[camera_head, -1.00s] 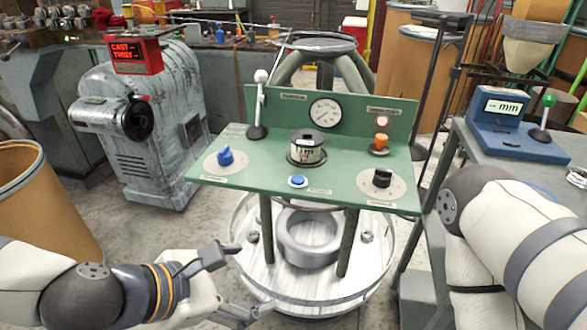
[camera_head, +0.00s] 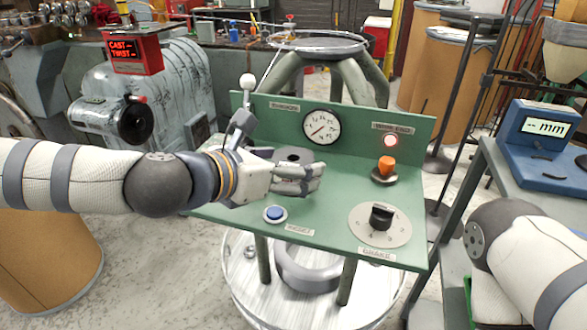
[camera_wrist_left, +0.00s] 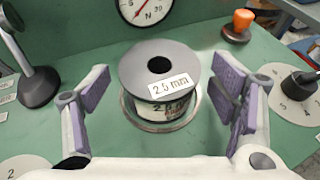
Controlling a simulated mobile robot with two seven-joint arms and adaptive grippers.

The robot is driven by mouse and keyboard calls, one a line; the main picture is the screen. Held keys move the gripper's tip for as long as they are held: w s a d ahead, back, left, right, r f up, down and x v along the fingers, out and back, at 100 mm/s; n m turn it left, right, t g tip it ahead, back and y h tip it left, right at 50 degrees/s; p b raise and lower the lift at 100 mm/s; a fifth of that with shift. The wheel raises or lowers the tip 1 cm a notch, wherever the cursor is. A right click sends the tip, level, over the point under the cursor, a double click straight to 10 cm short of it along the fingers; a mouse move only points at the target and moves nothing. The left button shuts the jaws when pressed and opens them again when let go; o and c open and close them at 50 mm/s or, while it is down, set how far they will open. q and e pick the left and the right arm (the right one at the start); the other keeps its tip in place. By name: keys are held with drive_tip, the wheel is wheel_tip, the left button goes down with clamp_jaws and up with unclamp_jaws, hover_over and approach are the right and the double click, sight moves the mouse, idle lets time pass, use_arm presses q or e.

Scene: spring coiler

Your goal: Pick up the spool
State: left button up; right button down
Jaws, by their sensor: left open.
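In the head view the spool (camera_head: 294,155) is mostly hidden behind my left gripper (camera_head: 315,178). In the left wrist view my left gripper (camera_wrist_left: 165,100) is open, with one padded finger on each side of the spool and a gap on both sides. My right arm shows at the right edge of the head view, but its gripper is out of view.
Around the spool on the green panel (camera_head: 320,237) are a gauge (camera_head: 321,127), an orange knob (camera_head: 386,167), a black dial (camera_head: 381,217), a blue button (camera_head: 275,214) and a white-knobbed lever (camera_head: 247,82). A side table with a blue mm display (camera_head: 545,126) stands right.

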use_arm(q)
drive_tip(key=shift+x, duration=0.95)
drive_tip(key=shift+a, duration=0.1)
drive_tip(key=c, duration=1.3)
